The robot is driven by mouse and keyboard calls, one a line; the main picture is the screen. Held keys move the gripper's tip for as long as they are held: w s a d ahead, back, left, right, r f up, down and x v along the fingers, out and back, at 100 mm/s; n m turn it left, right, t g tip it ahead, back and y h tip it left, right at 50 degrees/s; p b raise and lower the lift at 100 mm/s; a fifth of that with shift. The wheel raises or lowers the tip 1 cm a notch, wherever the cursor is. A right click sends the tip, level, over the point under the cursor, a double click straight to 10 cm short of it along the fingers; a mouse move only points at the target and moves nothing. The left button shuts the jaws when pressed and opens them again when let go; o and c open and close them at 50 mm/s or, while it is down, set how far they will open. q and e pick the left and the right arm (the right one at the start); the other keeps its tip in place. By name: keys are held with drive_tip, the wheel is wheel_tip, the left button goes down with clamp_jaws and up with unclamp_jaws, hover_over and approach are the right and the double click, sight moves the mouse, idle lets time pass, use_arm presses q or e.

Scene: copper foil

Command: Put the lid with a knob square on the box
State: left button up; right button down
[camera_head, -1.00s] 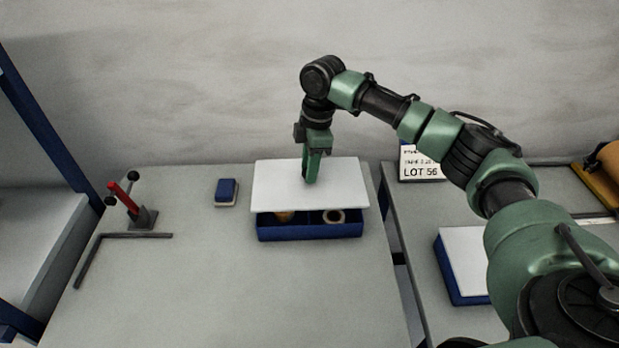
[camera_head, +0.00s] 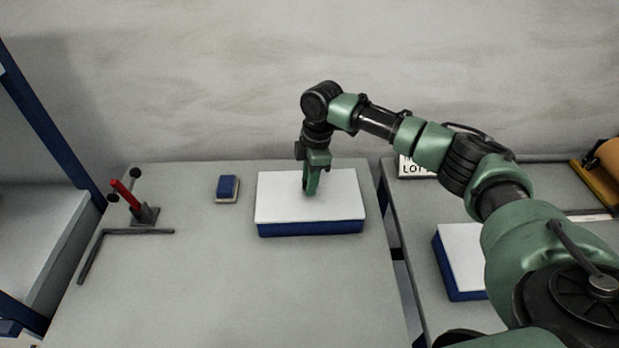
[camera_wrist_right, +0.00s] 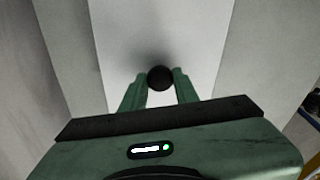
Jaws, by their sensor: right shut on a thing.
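The white lid (camera_head: 285,205) lies over the blue box (camera_head: 310,228) on the table, its edges looking in line with the box walls. In the head view only the box's front wall shows below it; the inside is hidden. My right gripper (camera_head: 311,194) is above the middle of the lid, shut on its knob. In the right wrist view the dark round knob (camera_wrist_right: 160,78) sits between the fingertips, with the white lid (camera_wrist_right: 160,35) beneath. My left gripper is not in view.
A blue block (camera_head: 227,187) lies left of the box. A red-handled clamp (camera_head: 130,197) and a dark angle bar (camera_head: 125,234) are farther left. A second blue box with a white top (camera_head: 462,262) stands on the right table. The front of the table is clear.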

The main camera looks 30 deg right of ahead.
drive_tip(key=shift+f, duration=0.1)
drive_tip(key=c, duration=1.1)
unclamp_jaws()
drive_tip(key=shift+o, duration=0.2)
wheel_tip(320, 180, up, 13)
drive_tip(key=d+b, duration=0.1)
drive_tip(key=b, duration=0.1)
drive_tip(key=shift+s+d, duration=0.15)
drive_tip(key=shift+s, duration=0.05)
